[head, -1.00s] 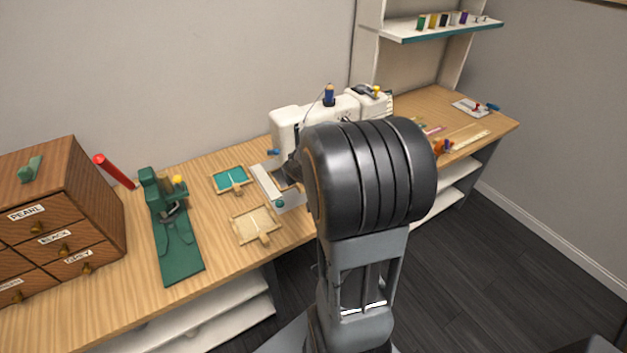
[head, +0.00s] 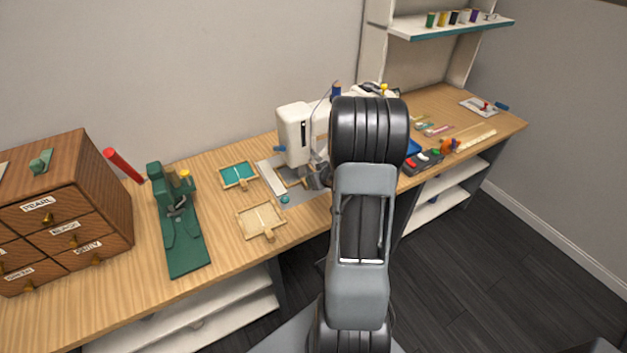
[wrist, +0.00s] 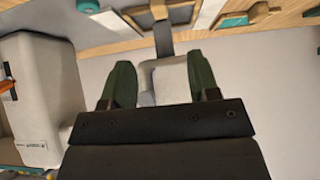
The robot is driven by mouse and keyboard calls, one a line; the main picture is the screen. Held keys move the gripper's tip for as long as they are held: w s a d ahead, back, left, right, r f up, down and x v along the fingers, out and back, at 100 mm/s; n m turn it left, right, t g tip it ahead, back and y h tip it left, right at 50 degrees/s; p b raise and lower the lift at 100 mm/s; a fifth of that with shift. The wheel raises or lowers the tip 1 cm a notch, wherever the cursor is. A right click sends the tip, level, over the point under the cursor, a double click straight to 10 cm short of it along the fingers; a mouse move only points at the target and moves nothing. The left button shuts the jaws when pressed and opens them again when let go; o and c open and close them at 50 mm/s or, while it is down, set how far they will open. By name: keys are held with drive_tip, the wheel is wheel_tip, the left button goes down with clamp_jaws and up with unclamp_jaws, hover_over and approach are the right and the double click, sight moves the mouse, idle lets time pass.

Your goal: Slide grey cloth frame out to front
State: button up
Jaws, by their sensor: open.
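The grey cloth frame (head: 293,181) appears to sit under the head of the white sewing machine (head: 294,135), on its bed. Only a small part of its wooden edge shows in the head view. In the wrist view a wooden frame with a greyish middle (wrist: 178,16) lies at the top, beyond my fingers. My gripper (wrist: 162,88) is open, its two green fingers apart. A pale block, seemingly part of the machine, shows between and beyond them. I see no contact with the frame. In the head view my arm hides part of the machine.
A teal cloth frame (head: 238,175) and a cream cloth frame (head: 261,218) lie on the bench left of the machine. A green press (head: 182,232) and a wooden drawer cabinet (head: 65,215) stand further left. Small tools and a dark tray (head: 422,162) lie right.

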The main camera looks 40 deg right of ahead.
drive_tip(key=b+x, duration=0.2)
drive_tip(key=x, duration=1.1)
drive_tip(key=shift+f, duration=0.15)
drive_tip(key=shift+c, duration=0.3)
clamp_jaws()
